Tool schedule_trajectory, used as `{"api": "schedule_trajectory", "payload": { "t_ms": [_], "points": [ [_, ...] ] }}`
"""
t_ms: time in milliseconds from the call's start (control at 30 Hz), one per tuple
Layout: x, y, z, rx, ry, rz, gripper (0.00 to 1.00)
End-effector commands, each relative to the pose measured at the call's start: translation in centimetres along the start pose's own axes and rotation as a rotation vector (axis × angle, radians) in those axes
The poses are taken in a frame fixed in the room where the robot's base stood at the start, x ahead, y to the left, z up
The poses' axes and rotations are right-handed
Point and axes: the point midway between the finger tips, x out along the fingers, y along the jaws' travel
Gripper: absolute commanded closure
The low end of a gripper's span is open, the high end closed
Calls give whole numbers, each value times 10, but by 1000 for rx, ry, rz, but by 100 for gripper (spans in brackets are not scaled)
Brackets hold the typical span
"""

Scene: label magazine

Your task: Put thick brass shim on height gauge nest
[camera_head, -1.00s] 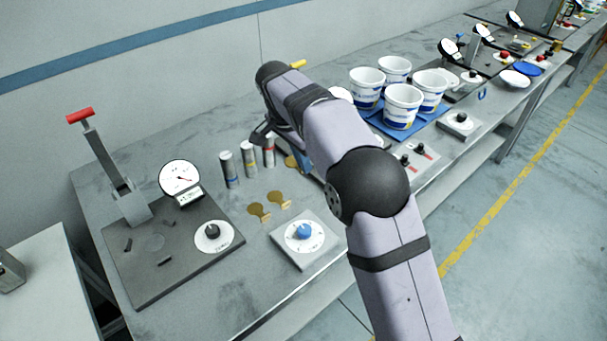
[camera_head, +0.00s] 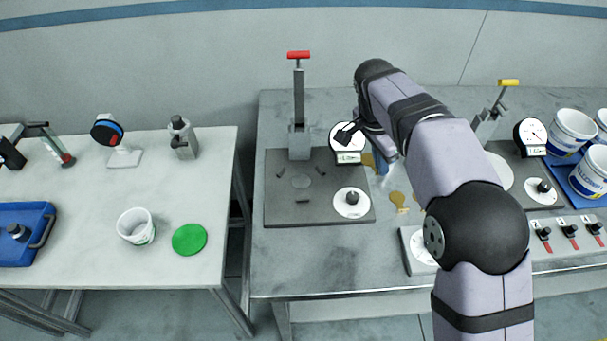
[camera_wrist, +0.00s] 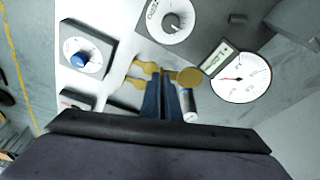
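A brass shim, a round disc with a narrow tab, sticks out from my gripper (camera_wrist: 161,76) in the wrist view, its disc (camera_wrist: 190,76) to the right of the fingertips. The blue fingers are close together and appear shut on its tab. In the head view its brass disc (camera_head: 368,162) shows beside the fingers, right of the dial. Two more brass shims (camera_wrist: 139,66) lie on the bench left of the fingers; one also shows in the head view (camera_head: 398,201). A dark gauge plate (camera_head: 280,210) carries a round spot (camera_head: 300,182) among three small dark blocks, perhaps the nest; it looks empty.
A red-handled lever post (camera_head: 299,105) stands behind the round spot. A dial gauge (camera_head: 348,136) stands close to my gripper, and a dark knob on a white disc (camera_head: 352,202) is on the plate. A can (camera_wrist: 189,105) stands beside my fingers. Buckets (camera_head: 572,132) stand far right.

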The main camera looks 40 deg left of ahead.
Motion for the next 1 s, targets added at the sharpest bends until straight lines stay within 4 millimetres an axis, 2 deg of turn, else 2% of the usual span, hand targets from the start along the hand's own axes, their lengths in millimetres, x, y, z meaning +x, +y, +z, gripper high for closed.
{"api": "schedule_trajectory", "payload": {
  "t_ms": [33,200,400,633,800,1000],
  "points": [
    [-11,-11,22,-47,0,-11,100],
    [-27,-36,78,-159,0,-42,100],
    [-37,-63,122,-316,0,-88,100],
    [-45,-85,120,-488,0,-138,100],
    [-47,-91,121,-598,0,-166,100],
    [-47,-92,120,-649,0,-181,100]
  ]
}}
